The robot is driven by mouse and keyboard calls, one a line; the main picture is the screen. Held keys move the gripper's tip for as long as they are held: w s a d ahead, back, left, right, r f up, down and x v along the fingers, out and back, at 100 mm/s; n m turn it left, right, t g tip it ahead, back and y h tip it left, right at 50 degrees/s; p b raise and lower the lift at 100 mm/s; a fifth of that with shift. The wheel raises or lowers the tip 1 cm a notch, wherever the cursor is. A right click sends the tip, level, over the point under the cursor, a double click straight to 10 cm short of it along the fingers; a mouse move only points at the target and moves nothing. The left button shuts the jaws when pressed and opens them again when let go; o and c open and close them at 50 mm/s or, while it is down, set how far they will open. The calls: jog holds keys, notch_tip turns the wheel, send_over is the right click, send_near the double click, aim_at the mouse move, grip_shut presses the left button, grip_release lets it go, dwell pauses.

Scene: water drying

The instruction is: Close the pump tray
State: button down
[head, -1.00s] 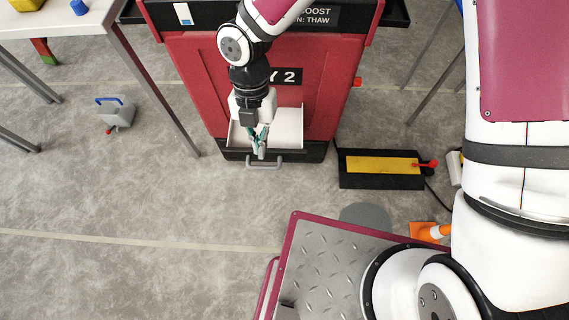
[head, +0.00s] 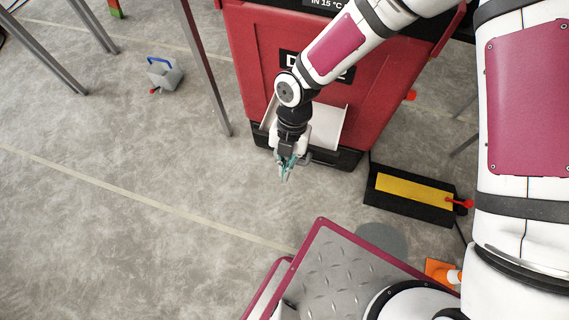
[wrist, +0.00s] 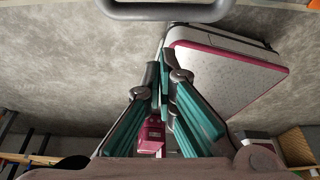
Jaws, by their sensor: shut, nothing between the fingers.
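The pump tray is the white-lined tray (head: 328,128) low on the front of the red machine. Its white inside shows, with a black front edge (head: 348,160). A grey bar handle on that edge is mostly hidden behind my gripper in the head view. The handle (wrist: 170,12) shows at the top of the wrist view, apart from my fingertips. My gripper (head: 284,176) has teal fingers and is shut and empty. It is at the left front of the tray, by the handle. In the wrist view my gripper (wrist: 165,65) points towards the floor and my base.
The red machine (head: 390,75) stands behind the tray. A black and yellow pedal box (head: 415,192) lies to its right, with an orange cone (head: 440,270) nearer. A grey can (head: 165,74) with a blue handle stands left. The floor in front is clear.

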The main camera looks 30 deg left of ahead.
jog(key=shift+w+a+f, duration=0.15)
jog(key=shift+w+a, duration=0.1)
jog(key=shift+w, duration=0.6)
jog(key=w, duration=0.2)
jog(key=w+a+b, duration=0.1)
jog(key=w, duration=0.2)
jog(key=w+a+b, duration=0.1)
jog(key=w, duration=0.2)
jog(key=shift+w, duration=0.1)
